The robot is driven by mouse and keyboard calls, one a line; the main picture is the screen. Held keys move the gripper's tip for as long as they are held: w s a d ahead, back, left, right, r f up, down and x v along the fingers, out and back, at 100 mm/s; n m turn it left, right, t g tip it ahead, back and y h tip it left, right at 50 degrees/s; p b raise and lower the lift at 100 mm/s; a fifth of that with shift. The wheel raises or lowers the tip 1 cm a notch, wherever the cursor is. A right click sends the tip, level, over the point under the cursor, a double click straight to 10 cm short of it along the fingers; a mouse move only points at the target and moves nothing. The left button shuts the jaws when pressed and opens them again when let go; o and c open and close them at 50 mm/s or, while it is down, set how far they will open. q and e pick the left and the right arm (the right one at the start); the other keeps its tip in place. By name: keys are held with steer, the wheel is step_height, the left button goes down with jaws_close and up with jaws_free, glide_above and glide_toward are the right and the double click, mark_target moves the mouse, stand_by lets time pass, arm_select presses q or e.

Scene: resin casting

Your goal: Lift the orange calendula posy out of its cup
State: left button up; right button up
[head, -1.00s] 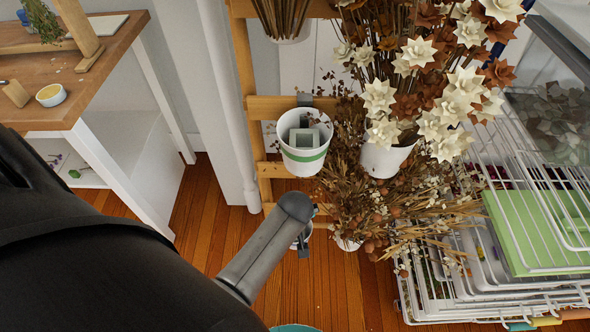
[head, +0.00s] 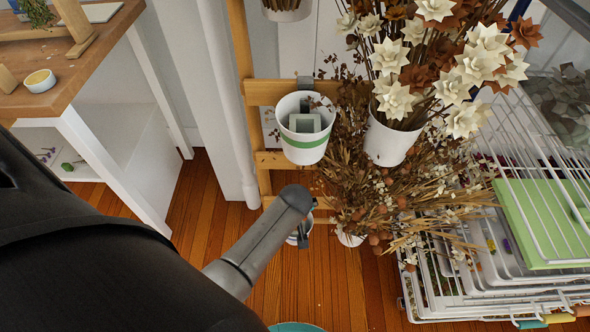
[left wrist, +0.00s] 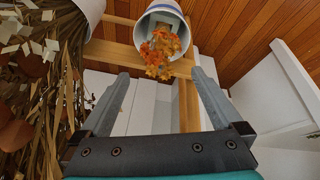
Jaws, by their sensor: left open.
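In the left wrist view the orange calendula posy (left wrist: 160,54) shows at the mouth of a white cup with a blue band (left wrist: 166,12). Its blooms stick out past the rim, and its stems are hidden. My left gripper (left wrist: 162,76) is open, its two fingers apart on either side below the posy in the picture, with nothing between them. In the head view my left arm's grey end link hides most of the gripper, and the posy cannot be made out there. My right gripper is in neither view.
A green-banded white cup (head: 304,144) hangs on the wooden rack (head: 262,92) above my arm. Dried flowers in a white pot (head: 390,141) crowd the right side. Wire racks (head: 430,290) stand further right, a wooden-topped bench (head: 95,70) at left. Open floor lies between.

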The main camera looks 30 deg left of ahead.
arm_select(q)
steer(key=shift+f, duration=0.1)
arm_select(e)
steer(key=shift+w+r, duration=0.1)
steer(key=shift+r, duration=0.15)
arm_select(q)
steer(key=c, duration=1.2)
steer(key=shift+r+p, duration=0.6)
steer(key=shift+p, duration=0.25)
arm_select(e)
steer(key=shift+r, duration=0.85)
